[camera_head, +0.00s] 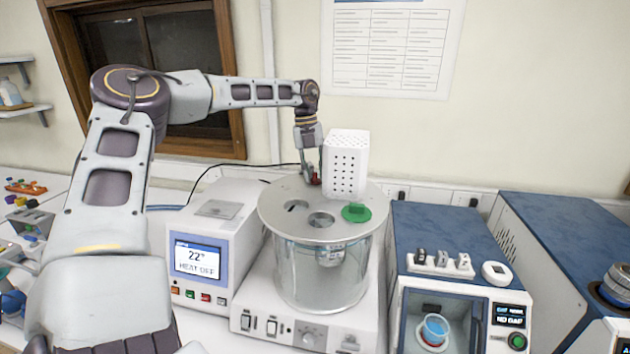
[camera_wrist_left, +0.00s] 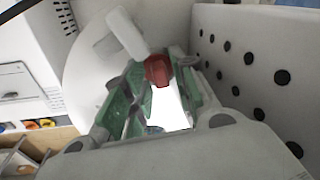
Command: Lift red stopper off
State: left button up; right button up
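The red stopper (camera_wrist_left: 158,70) shows between the green-lined fingertips of my left gripper (camera_wrist_left: 160,72) in the left wrist view. In the head view, my left gripper (camera_head: 312,172) points down at the back of the round metal lid (camera_head: 285,222), with a bit of red at its tips. The fingers are close on both sides of the stopper. I cannot tell whether they press on it, or whether the stopper is still seated in the lid. My right gripper is not in view.
A white perforated box (camera_head: 346,165) stands close to the right of my left gripper. A green stopper (camera_head: 356,212) and open holes are on the lid of the glass bath (camera_head: 320,275). A heater unit (camera_head: 215,235) and a blue-topped machine (camera_head: 445,228) flank it.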

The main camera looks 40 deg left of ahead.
pick_arm(q)
jog(key=c, duration=0.5)
jog(key=shift+r, duration=0.2)
jog(key=shift+r, duration=1.25)
jog(key=s+a, duration=0.5)
jog(key=a, duration=0.4)
jog(key=s+a, duration=0.5)
jog(key=a, duration=0.4)
jog(key=s+a, duration=0.5)
jog(key=a, duration=0.5)
jog(key=shift+s+r, duration=0.25)
jog(key=shift+r, duration=0.05)
